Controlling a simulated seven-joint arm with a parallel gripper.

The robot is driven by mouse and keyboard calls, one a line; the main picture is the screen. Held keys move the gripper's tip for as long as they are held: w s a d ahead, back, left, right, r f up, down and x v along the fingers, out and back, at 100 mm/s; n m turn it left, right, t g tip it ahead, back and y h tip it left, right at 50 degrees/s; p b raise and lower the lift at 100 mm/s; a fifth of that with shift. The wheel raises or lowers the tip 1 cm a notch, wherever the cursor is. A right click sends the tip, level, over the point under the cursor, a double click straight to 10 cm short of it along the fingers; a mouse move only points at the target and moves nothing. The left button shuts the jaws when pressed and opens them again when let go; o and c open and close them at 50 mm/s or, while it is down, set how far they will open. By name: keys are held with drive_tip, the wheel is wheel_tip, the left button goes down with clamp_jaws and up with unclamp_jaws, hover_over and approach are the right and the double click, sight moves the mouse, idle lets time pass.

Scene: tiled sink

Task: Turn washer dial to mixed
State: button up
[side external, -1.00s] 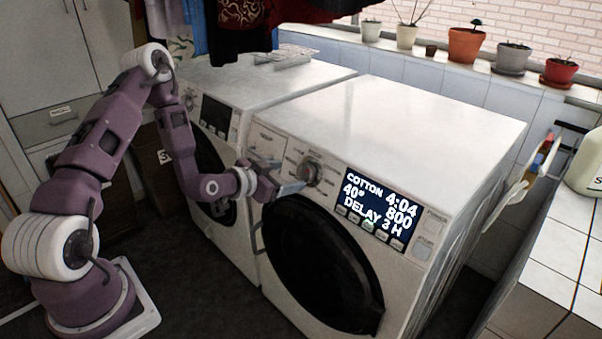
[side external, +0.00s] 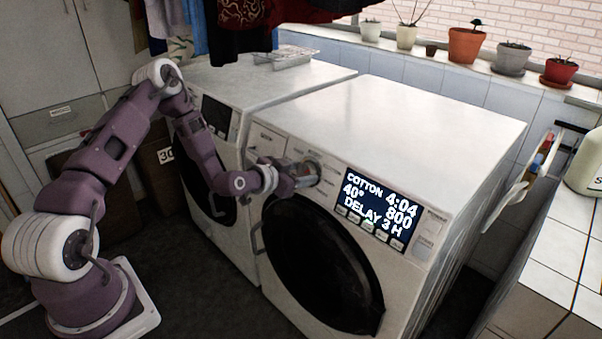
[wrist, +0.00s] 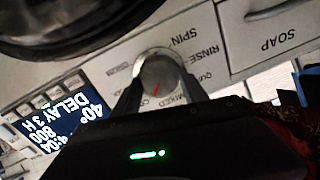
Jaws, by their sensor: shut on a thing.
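The dial (wrist: 159,72) is a round grey knob on the right washer's (side external: 420,110) front panel, with a red pointer line. In the wrist view, which is upside down, the pointer slants down and slightly left, towards the area of the partly hidden MIXED label (wrist: 172,101) and the CO... label. My gripper (wrist: 161,76) has one finger on each side of the dial and is shut on it. In the side view my gripper (side external: 305,178) covers most of the dial. The display (side external: 381,209) reads COTTON, 40°, 4:04, 800, DELAY 3 H.
A second washer (side external: 290,72) stands to the left. Clothes (side external: 235,30) hang above it. The dark round door (side external: 320,265) lies below the dial. Buttons (side external: 370,226) line the display's lower edge. Potted plants (side external: 466,45) stand on the sill behind. The right washer's top is clear.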

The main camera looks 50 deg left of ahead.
drive_tip(key=shift+n, duration=0.4)
drive_tip(key=n, duration=0.3)
drive_tip(key=shift+a+n, duration=0.15)
drive_tip(key=shift+n, duration=0.15)
drive_tip(key=shift+n+h, duration=0.5)
drive_tip(key=shift+n, duration=1.4)
drive_tip(key=shift+g, duration=0.3)
drive_tip(key=o, duration=1.4)
drive_tip(key=v, duration=0.7)
drive_tip(key=shift+s, duration=0.1)
